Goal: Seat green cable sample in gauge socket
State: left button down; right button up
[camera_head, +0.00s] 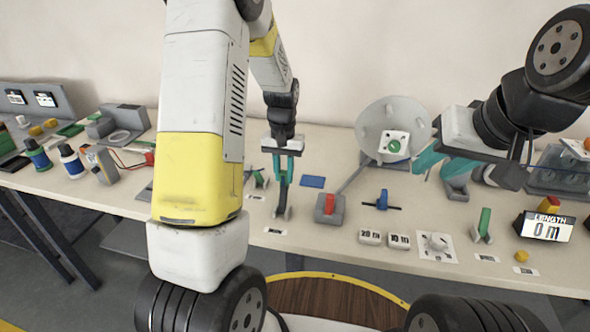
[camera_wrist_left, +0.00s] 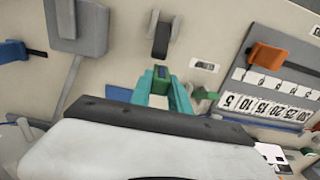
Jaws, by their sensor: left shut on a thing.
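My left gripper (camera_head: 283,168) hangs over the table left of centre, its teal fingers pointing down. In the left wrist view the fingers (camera_wrist_left: 161,88) are shut on a small green piece with a dark blue end (camera_wrist_left: 161,72), which looks like the green cable sample. In the head view the fingers mostly hide it. A grey-and-black upright fitting (camera_wrist_left: 162,38) stands just past the fingertips; it also shows below the gripper in the head view (camera_head: 281,212). I cannot tell whether it is the gauge socket or whether the sample touches it. My right gripper (camera_head: 432,168) looks open and empty at right.
A grey base with a red block (camera_head: 328,206) and a blue-handled part (camera_head: 382,202) stand to the right. A round grey disc (camera_head: 372,120) is behind. A green lever (camera_head: 484,224) and a length display (camera_head: 545,227) are at far right. A numbered rack (camera_wrist_left: 270,95) shows in the wrist view.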

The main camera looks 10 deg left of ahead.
aim_at(284, 182)
pick_arm(q)
jog(key=shift+f, duration=1.6)
jog(key=shift+f, duration=0.15)
jog(key=c, duration=1.2)
grip_release()
jog(key=shift+c, duration=0.2)
